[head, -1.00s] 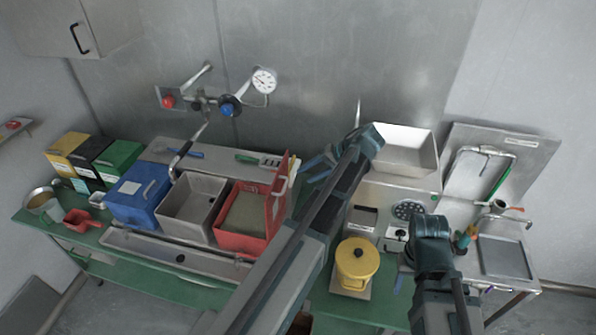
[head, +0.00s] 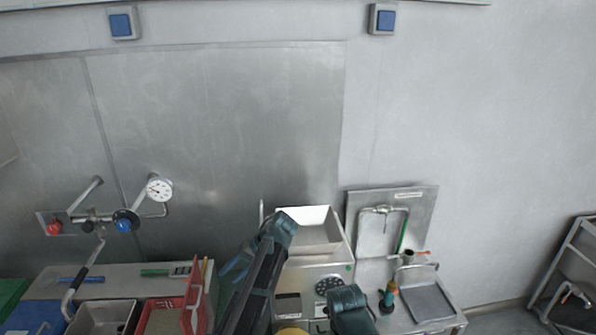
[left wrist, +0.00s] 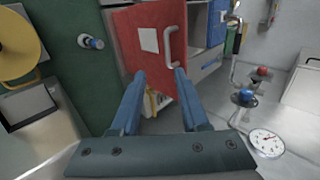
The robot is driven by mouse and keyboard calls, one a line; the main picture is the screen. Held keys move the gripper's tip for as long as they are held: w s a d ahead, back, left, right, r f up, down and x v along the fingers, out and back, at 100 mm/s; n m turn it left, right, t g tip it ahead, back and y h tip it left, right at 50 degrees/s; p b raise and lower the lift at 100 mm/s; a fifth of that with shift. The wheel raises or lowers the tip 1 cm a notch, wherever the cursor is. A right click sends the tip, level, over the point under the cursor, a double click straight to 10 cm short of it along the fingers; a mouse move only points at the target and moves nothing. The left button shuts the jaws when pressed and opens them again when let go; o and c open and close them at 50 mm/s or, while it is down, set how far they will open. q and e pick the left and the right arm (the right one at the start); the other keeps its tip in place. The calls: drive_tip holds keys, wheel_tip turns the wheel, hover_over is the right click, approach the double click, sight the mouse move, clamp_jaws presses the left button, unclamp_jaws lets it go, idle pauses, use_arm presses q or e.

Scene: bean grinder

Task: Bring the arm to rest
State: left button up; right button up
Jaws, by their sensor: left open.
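My left gripper (head: 236,266) is in the head view, to the left of the steel hopper, with its blue fingers pointing left. In the left wrist view both fingers (left wrist: 158,72) are spread apart with nothing between them. My left arm runs up from the bottom of the head view. My right arm (head: 350,308) shows only in part at the bottom, and its gripper is not visible.
The grinder's steel hopper (head: 312,232) stands close to my left arm. The raised red lid (head: 194,290) is left of the gripper; the red lid (left wrist: 150,42) also shows in the left wrist view. Pipes with a gauge (head: 159,188) are on the wall.

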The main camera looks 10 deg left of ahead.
use_arm(q)
drive_tip(key=s+d+f+m+h+b, duration=0.2)
drive_tip(key=s+d+f+b, duration=0.4)
drive_tip(key=f, duration=0.3)
drive_tip(key=s+d+f+m+t+h+b, duration=0.1)
drive_tip(key=s+d+f+m+h+b, duration=0.1)
drive_tip(key=s+d+f+b, duration=0.5)
drive_tip(key=s+d+f+m+h+b, duration=0.2)
drive_tip(key=s+d+f+b, duration=0.4)
drive_tip(key=f, duration=0.6)
drive_tip(key=shift+s+d+t+h+b, duration=0.2)
drive_tip(key=shift+d+t+h+b, duration=0.3)
drive_tip(key=shift+d+b, duration=0.6)
drive_tip(key=shift+a, duration=0.15)
